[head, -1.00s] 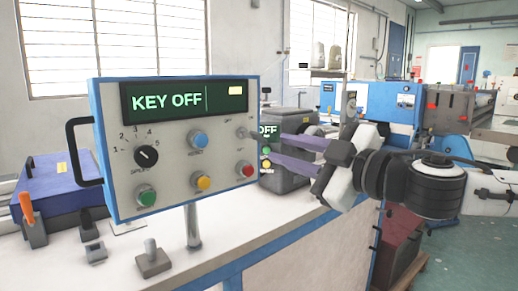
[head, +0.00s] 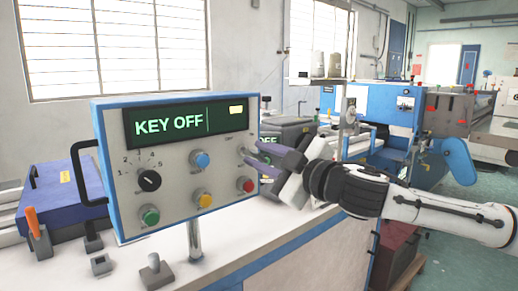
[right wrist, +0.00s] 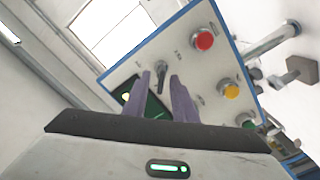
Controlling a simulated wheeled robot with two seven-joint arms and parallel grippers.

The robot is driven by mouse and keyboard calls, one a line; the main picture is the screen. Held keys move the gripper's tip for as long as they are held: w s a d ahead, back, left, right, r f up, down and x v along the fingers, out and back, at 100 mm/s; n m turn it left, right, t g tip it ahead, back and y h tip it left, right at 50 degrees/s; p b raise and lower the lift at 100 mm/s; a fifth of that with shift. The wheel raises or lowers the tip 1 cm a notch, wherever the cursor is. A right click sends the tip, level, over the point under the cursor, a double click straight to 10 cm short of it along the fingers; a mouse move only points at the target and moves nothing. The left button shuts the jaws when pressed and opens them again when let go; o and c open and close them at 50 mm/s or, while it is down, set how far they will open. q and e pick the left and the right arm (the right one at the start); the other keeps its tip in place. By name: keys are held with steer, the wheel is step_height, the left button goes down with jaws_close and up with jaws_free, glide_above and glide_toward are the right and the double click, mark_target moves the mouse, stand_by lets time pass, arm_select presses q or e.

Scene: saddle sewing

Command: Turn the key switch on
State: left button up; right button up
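The control box (head: 165,180) is a grey-faced panel in a blue case on a post. Its green display (head: 186,125) reads "KEY OFF". The key switch (right wrist: 162,76) is a small dark key at the panel's upper right corner. In the right wrist view the fingers (right wrist: 161,88) are apart, one on each side of the key, with gaps visible. Whether a fingertip touches the panel I cannot tell. My left gripper is out of view.
A red button (head: 246,185) sits just below the fingers, with yellow (head: 203,201), blue (head: 200,160) and green (head: 150,216) buttons and a black dial (head: 149,181) further left. A grey machine (head: 290,135) stands behind my gripper. Small levers (head: 155,268) stand on the white bench.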

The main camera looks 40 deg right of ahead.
steer(key=shift+w, duration=0.3)
jaws_close()
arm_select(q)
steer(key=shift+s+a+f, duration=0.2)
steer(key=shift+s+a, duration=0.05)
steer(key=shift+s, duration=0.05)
